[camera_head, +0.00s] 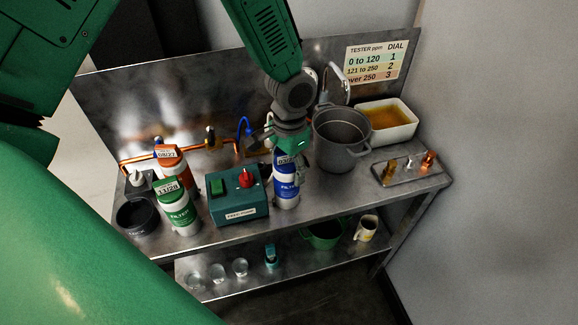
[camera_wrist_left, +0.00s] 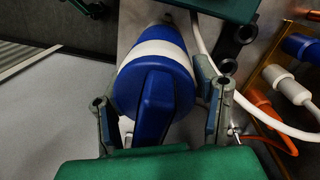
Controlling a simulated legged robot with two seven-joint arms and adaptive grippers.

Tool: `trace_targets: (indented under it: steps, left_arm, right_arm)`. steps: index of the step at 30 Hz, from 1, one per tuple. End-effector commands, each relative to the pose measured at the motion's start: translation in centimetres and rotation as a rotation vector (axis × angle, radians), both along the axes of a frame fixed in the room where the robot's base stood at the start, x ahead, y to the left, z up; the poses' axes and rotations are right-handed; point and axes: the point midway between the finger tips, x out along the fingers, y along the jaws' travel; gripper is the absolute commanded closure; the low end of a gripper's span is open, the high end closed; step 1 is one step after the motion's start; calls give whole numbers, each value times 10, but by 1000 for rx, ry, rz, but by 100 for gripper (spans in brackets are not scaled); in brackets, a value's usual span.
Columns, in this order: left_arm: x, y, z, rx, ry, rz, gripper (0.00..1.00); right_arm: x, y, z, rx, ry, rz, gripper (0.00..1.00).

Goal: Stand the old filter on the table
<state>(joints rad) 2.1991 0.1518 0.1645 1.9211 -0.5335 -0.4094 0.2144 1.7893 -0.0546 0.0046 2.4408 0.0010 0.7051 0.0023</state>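A blue and white filter (camera_head: 286,188) is roughly upright on or just above the steel table (camera_head: 322,196), right of the teal tester box. I cannot tell whether its base touches the table. My left gripper (camera_head: 290,150) is above it with fingers around its top. In the left wrist view the blue cap with its raised fin (camera_wrist_left: 155,95) is between the two fingers (camera_wrist_left: 160,105); firm contact is unclear. A green filter (camera_head: 175,208) and an orange-topped filter (camera_head: 169,165) stand at the left. Which filter is the old one is not readable. My right gripper is not identifiable.
The tester box (camera_head: 238,206) is close left of the blue filter. A grey pot (camera_head: 342,138), a white tub (camera_head: 388,122) of amber liquid and a small fittings tray (camera_head: 410,172) are right. A black cup (camera_head: 137,216) is at the left. Table is clear front right.

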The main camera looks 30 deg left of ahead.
Motion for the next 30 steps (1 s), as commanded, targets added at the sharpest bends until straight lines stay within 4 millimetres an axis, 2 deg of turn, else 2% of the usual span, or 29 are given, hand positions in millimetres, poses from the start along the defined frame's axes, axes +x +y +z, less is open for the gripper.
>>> trace_targets:
  steps: [10, 14, 17, 24, 30]
  left_arm:
    - [0, 0, 1, 0, 0, 0, 27]
    - [1, 0, 10, -1, -4, 1, 27]
    - [2, 0, 25, -1, -5, 3, 27]
    - [6, 1, 78, -2, -6, 1, 27]
    - [9, 2, 110, -1, -3, 1, 27]
  right_arm:
    - [0, 0, 0, 0, 0, 0, 60]
    - [0, 0, 0, 0, 0, 0, 60]
    - [0, 0, -2, 0, 0, 0, 60]
    - [0, 0, -7, 0, 0, 0, 60]
    - [0, 0, -9, 0, 0, 0, 60]
